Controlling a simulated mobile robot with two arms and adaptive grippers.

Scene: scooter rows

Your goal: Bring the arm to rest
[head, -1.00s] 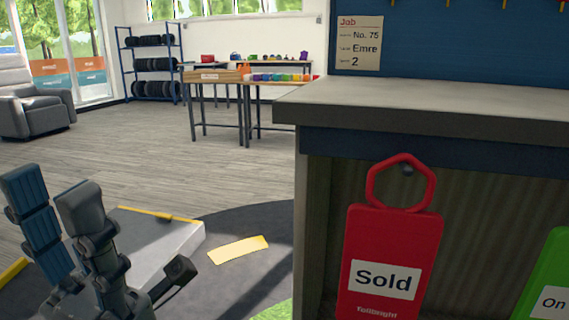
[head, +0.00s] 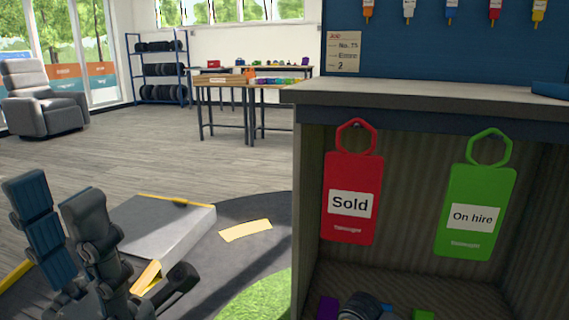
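My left gripper (head: 54,202) is at the lower left of the head view. Its two fingers point up with a gap between them and nothing in the gap. It is in front of a low grey platform with yellow edges (head: 165,222), seen past the fingers. My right gripper does not show clearly anywhere in the view.
At right is a workbench (head: 430,97) with a red "Sold" tag (head: 352,175) and a green "On hire" tag (head: 475,195) hanging below its top. A dark rounded thing (head: 360,306) lies low in the bench. Tables (head: 245,85), a tyre rack and an armchair (head: 42,100) stand behind open floor.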

